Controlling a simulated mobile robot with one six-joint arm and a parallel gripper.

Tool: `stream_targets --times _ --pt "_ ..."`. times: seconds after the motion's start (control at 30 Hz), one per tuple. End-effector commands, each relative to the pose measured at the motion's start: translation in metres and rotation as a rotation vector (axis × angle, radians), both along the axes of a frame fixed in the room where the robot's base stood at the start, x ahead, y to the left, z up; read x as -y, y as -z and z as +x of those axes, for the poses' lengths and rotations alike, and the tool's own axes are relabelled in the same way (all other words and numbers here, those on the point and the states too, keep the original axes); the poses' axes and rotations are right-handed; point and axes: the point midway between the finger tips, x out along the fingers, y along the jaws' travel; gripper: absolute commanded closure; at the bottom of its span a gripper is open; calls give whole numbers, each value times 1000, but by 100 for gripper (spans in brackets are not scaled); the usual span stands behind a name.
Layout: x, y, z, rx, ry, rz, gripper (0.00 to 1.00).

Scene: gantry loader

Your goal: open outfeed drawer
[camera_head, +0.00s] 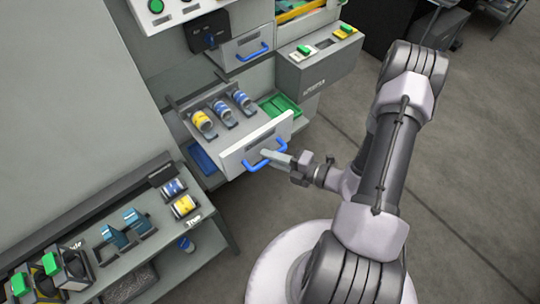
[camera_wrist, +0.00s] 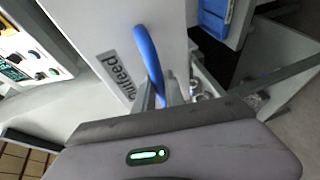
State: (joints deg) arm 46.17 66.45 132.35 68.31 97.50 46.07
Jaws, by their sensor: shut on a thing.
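A grey drawer (camera_head: 262,142) with a blue bar handle (camera_head: 266,161) stands pulled out, its inside showing from above. My gripper (camera_head: 281,157) is at this handle from the right. In the wrist view my gripper (camera_wrist: 164,97) is shut on the blue handle (camera_wrist: 148,55), whose lower end passes between the fingers. One yellow can (camera_head: 202,121) and two blue cans (camera_head: 222,108) lie in a row inside the drawer.
A closed drawer (camera_head: 246,47) with a blue handle is above. A green tray (camera_head: 280,105) is beside the open drawer, and a grey box with buttons (camera_head: 318,68) is at right. A low shelf (camera_head: 150,245) with cans stands lower left.

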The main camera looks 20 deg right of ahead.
Motion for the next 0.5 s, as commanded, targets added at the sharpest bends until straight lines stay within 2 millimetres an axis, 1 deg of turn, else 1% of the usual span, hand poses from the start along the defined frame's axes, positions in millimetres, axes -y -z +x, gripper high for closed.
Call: stream_targets --times 0.13,0.17,0.2,0.23,0.27,0.5 --pt "0 0 0 0 2 0 100" --pt "0 0 0 0 2 0 80" --pt "0 0 0 0 2 0 72" --pt "0 0 0 0 2 0 66" --pt "0 0 0 0 2 0 64" --pt "0 0 0 0 1 0 64"
